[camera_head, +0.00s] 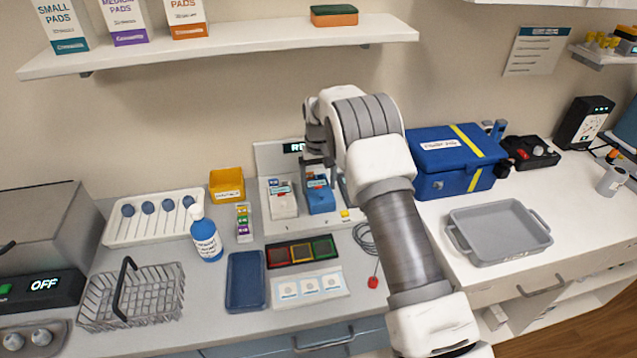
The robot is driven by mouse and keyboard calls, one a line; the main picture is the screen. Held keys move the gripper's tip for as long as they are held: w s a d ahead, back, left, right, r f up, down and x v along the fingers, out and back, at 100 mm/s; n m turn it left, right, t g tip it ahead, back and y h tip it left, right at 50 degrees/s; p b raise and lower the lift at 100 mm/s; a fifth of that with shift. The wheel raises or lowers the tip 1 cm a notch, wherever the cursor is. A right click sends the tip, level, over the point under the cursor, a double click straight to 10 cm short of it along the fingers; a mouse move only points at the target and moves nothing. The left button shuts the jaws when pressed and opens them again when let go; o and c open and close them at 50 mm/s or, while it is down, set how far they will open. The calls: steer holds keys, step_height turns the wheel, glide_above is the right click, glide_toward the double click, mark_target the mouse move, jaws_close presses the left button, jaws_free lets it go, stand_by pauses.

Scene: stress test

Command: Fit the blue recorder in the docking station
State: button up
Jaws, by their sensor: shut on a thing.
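The docking station (258,157) is a white unit with an upright back panel and a small dark display, standing against the wall on the counter. A grey-white recorder (284,204) sits in its left place. The blue recorder (321,200) is at the place to the right of it, upright. My gripper (319,179) is at the top of the blue recorder and shut on it. My arm comes from the lower right and hides the right part of the station. I cannot tell whether the blue recorder is fully seated or slightly above its slot.
A blue box (455,165) with a yellow stripe stands right of my arm, behind a grey tray (497,260). A blue-white bottle (206,238), wire basket (135,300) and dark blue tray (245,284) lie left. A shelf (230,48) overhangs the back.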

mark_target(318, 187)
steer(key=shift+f, duration=0.3)
stand_by(0.5)
stand_by(0.4)
steer(key=o, duration=1.2)
steer(key=shift+r, duration=0.1)
steer(key=shift+r+p, duration=0.8)
steer(key=shift+r, duration=1.15)
steer(key=shift+o, duration=0.2)
steer(key=shift+r+p, duration=0.8)
steer(key=shift+r, duration=0.7)
